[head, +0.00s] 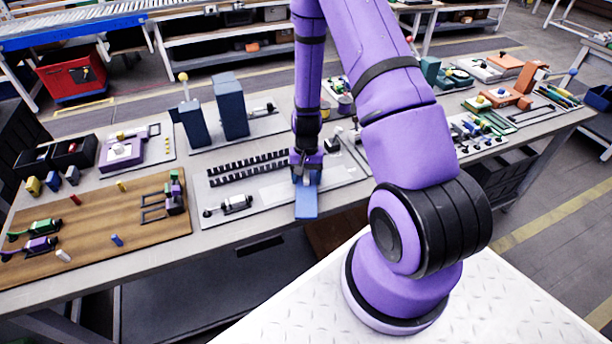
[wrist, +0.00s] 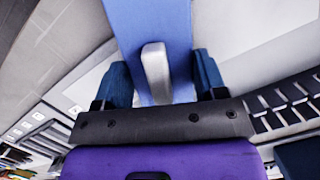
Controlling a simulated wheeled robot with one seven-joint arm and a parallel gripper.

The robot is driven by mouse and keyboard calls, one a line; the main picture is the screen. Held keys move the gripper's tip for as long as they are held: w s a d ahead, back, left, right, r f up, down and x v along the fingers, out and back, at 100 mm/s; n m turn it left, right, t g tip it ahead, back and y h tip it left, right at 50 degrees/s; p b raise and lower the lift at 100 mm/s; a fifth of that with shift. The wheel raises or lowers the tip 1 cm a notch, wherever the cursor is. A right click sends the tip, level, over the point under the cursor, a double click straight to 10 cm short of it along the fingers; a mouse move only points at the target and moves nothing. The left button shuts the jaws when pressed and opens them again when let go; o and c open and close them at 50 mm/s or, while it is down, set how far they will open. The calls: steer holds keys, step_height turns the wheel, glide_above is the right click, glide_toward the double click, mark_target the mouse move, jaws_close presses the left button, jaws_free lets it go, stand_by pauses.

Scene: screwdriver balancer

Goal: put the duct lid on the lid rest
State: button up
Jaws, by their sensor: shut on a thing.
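The duct lid (head: 306,204) is a long flat blue strip under my gripper (head: 306,168), near the front edge of the grey board. In the wrist view the blue lid (wrist: 150,22) runs up and out of the picture, with a light grey block (wrist: 156,72) on it. The fingers of my gripper (wrist: 161,80) stand on either side of the lid and that block, and hold the lid. The black slotted duct (head: 248,166) lies on the board to the left of my gripper. A pale flat rectangle (head: 277,191) lies beside the lid; I cannot tell whether it is the lid rest.
A silver cylinder (head: 236,204) lies at the board's front left. Two tall dark blue blocks (head: 232,106) stand behind the duct. A wooden board (head: 110,225) with small parts is at the left. My arm hides part of the table to the right.

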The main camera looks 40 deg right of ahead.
steer(key=shift+f, duration=0.15)
steer(key=o, duration=1)
steer(key=shift+o, duration=0.2)
step_height(320, 180, up, 25)
steer(key=w+a+n+t, duration=0.2)
steer(key=s+a+r+n+t, duration=0.2)
steer(key=s+a+r, duration=0.2)
steer(key=s+r, duration=0.6)
steer(key=s+a+r+n+t+h, duration=0.1)
steer(key=s+a+r+n+t, duration=0.2)
steer(key=s+r, duration=0.8)
step_height(320, 180, up, 2)
steer(key=shift+s+a+n+h, duration=0.2)
steer(key=shift+a+n+h, duration=0.1)
steer(key=shift+a, duration=0.7)
